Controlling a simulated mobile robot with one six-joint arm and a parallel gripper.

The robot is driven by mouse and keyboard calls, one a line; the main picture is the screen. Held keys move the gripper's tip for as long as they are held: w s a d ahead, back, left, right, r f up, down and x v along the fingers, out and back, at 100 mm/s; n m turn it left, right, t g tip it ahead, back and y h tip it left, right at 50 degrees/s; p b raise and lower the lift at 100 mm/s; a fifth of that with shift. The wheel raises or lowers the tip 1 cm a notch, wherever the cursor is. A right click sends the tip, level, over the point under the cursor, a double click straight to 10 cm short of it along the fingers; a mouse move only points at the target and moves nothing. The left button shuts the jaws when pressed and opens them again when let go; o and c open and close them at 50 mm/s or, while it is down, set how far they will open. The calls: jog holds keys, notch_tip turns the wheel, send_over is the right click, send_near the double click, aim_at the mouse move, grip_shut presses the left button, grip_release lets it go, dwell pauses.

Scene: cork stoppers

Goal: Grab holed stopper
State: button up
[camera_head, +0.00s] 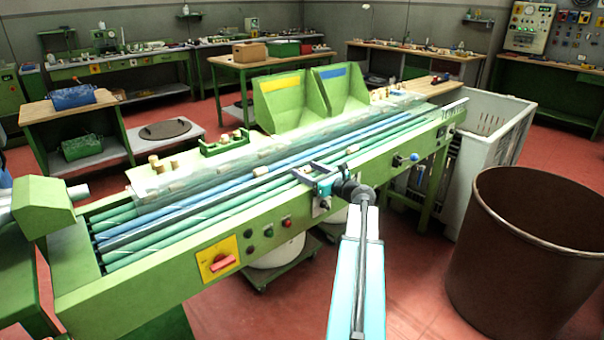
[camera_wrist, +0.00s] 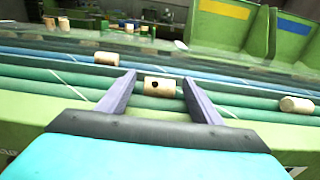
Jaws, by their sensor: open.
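The holed stopper (camera_wrist: 160,87) is a pale cork cylinder with a dark hole in its side. In the wrist view it lies on the green rollers, between and beyond the two fingertips of my gripper (camera_wrist: 160,82). The fingers are apart and do not touch it. In the head view my gripper (camera_head: 308,173) is over the near side of the conveyor (camera_head: 146,297), at its right half. I cannot make out the hole in any stopper in the head view.
Other stoppers lie on the rollers, one at left (camera_wrist: 107,58) and one at right (camera_wrist: 296,105). A clear cover (camera_head: 245,150) runs along the far side. Green chutes (camera_head: 290,98) with yellow and blue labels stand behind. A large brown bin (camera_head: 535,250) stands at right.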

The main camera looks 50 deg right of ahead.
jog(key=c, duration=1.1)
jog(key=shift+r, duration=0.15)
jog(key=shift+r, duration=1.55)
jog(key=s+a+b, duration=0.1)
jog(key=s+a, duration=0.1)
jog(key=s+a+b, duration=0.1)
jog(key=s+a, duration=0.2)
jog(key=s+a+b, duration=0.1)
jog(key=s+a, duration=0.1)
jog(key=shift+s+a+r, duration=0.3)
jog(key=shift+a+r, duration=0.05)
jog(key=shift+r, duration=0.05)
jog(key=shift+b, duration=1.2)
jog(key=b, duration=0.6)
jog(key=shift+s+a+r, duration=0.1)
jog(key=shift+s+a, duration=0.25)
